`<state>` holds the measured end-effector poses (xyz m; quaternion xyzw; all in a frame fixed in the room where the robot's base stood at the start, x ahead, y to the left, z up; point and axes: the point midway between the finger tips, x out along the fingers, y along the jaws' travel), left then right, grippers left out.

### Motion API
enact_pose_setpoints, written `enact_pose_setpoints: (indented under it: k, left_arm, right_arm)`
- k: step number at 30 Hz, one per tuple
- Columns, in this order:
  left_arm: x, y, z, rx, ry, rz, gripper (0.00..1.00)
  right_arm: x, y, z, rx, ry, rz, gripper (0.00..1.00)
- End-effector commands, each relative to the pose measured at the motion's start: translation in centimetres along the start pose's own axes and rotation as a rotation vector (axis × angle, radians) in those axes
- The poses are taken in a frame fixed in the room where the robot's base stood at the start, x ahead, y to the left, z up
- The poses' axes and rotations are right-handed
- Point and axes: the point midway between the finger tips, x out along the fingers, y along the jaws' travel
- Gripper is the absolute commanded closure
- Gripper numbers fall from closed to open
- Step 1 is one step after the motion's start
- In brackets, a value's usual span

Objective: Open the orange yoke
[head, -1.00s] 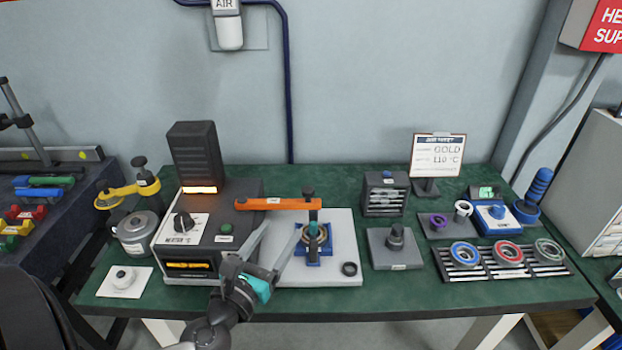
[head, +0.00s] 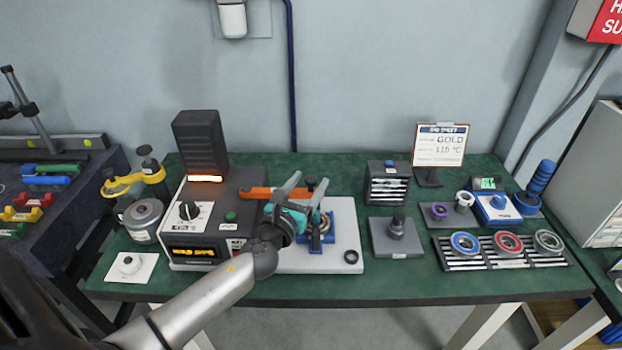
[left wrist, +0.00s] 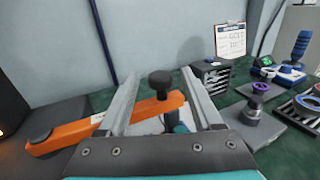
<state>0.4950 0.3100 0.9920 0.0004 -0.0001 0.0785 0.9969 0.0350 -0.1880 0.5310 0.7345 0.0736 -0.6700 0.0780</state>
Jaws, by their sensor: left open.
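The orange yoke (head: 258,193) lies across the top of the heater unit and the blue fixture (head: 316,243), mostly behind my gripper in the head view. In the left wrist view the orange yoke (left wrist: 70,133) runs from the left into the space between my fingers. A black knob (left wrist: 160,82) stands upright at its right end, also between the fingers. My left gripper (head: 308,182) is open with its fingers spread around the yoke's knob end. I cannot tell whether a finger touches it. My right gripper is out of view.
The dark heater unit (head: 236,185) stands to the left. A black ring (head: 351,257) lies on the white base plate (head: 344,230). A grey block with a knob (head: 397,238) and a rack of bearings (head: 500,262) stand to the right.

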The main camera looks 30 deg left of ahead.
Motion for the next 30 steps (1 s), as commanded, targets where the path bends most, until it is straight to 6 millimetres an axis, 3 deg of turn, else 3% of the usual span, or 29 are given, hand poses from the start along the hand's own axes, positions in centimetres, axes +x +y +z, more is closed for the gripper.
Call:
enact_pose_setpoints:
  k: [6, 17, 30]
  left_arm:
    - [1.6, 0.0, 0.0, -0.001, 0.000, 0.000, 0.33]
    - [1.8, 0.0, 0.0, -0.001, 0.001, 0.000, 0.35]
    - [1.8, 0.0, 0.0, -0.001, 0.000, 0.000, 0.84]
  right_arm:
    - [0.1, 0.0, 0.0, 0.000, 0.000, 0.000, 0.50]
    - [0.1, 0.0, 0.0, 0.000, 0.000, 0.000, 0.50]
    - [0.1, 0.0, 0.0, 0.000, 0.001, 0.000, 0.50]
